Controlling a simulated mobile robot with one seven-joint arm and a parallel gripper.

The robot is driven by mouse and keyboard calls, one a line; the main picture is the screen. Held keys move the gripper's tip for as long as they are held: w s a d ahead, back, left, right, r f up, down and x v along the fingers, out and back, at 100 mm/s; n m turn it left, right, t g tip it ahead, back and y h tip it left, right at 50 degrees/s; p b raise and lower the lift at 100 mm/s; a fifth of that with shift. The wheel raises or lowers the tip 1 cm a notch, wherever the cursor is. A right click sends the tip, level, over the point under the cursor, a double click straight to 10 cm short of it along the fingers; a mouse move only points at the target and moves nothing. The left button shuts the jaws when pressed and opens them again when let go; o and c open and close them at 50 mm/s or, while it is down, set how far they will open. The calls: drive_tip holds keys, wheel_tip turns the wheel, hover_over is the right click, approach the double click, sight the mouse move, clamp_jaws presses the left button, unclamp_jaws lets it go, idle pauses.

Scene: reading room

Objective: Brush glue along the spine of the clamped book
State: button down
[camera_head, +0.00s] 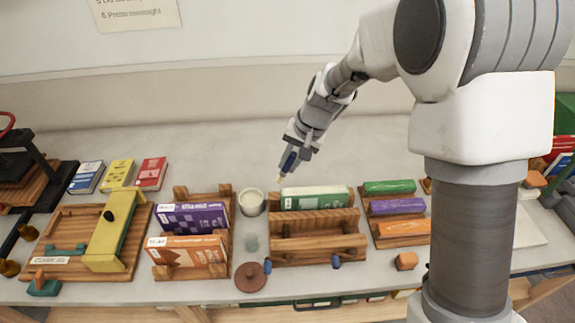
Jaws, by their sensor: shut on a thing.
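My gripper (294,147) is shut on a brush (289,162) with a dark blue handle. The brush hangs tilted, its pale tip pointing down and left, above the back of the bench. The tip appears near the upper left corner of the green book (318,190). I cannot tell the gap between them. The green book, with a whitish spine side, sits in a wooden clamp (318,244) with blue-handled screws at the front. An open round pot (251,202) with pale contents, seemingly the glue, stands just left of the clamp.
A brown round lid (250,276) lies at the front. A rack (226,240) with purple and orange books is left; another (401,240) with several coloured books is right. A yellow-armed wooden device (70,225) stands far left. The bench behind (225,150) is clear.

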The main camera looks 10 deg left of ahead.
drive_tip(key=shift+r+p, duration=1.2)
drive_tip(key=shift+r, duration=0.95)
drive_tip(key=shift+d, duration=0.1)
